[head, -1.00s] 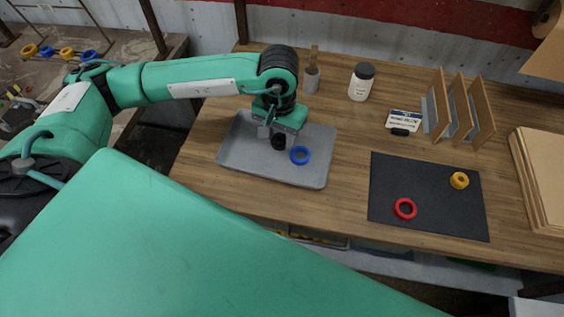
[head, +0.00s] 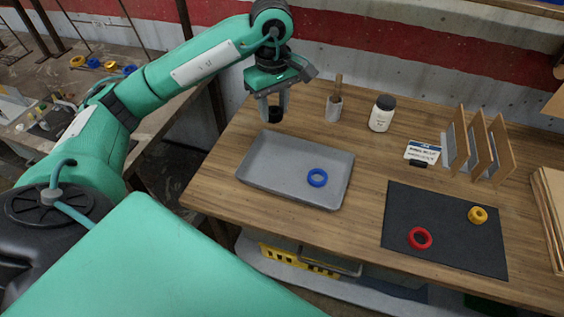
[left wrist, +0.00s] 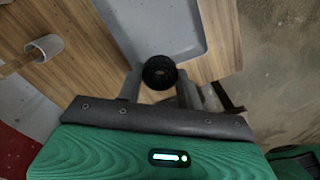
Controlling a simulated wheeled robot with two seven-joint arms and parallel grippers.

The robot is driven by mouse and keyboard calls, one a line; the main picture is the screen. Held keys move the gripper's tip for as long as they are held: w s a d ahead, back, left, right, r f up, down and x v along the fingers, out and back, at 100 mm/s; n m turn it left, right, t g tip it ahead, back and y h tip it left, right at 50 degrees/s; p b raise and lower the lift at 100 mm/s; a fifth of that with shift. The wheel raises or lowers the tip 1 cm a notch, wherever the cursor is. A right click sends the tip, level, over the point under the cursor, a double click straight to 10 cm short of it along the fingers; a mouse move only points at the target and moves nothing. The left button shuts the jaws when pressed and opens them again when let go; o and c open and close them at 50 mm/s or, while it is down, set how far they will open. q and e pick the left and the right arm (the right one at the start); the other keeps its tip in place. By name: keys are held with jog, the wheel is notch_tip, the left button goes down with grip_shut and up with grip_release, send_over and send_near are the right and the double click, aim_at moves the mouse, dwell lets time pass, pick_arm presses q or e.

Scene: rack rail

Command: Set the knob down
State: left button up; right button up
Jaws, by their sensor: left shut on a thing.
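My left gripper (head: 274,108) is shut on a black knob (head: 275,114). It holds the knob in the air, near the back left corner of the grey tray on the wooden table. In the left wrist view the round black knob (left wrist: 160,72) sits between the two grey fingers, and part of the tray (left wrist: 165,20) and bare table show behind it. The grey tray (head: 262,165) holds a blue ring (head: 317,177) in its right part. My right gripper is not in view.
A dark mat (head: 440,258) at the right bears a red ring (head: 419,238) and a yellow ring (head: 478,215). A brush cup (head: 334,108), a white jar (head: 381,114), a label card (head: 422,152) and a wooden rack (head: 480,150) stand along the back.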

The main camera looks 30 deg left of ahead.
pick_arm(q)
jog(key=p, duration=0.1)
send_over(276, 167)
notch_tip(276, 167, down, 9)
notch_tip(276, 167, down, 4)
jog(key=shift+a+f+p, duration=0.1)
jog(key=shift+f+p, duration=0.05)
jog(key=shift+p, duration=0.25)
jog(key=shift+f, duration=0.55)
notch_tip(276, 167, down, 3)
jog(key=shift+f+p, duration=0.1)
jog(key=shift+p, duration=0.25)
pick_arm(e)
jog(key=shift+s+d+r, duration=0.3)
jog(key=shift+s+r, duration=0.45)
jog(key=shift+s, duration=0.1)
pick_arm(q)
jog(key=shift+f, duration=0.15)
jog(key=o, duration=1)
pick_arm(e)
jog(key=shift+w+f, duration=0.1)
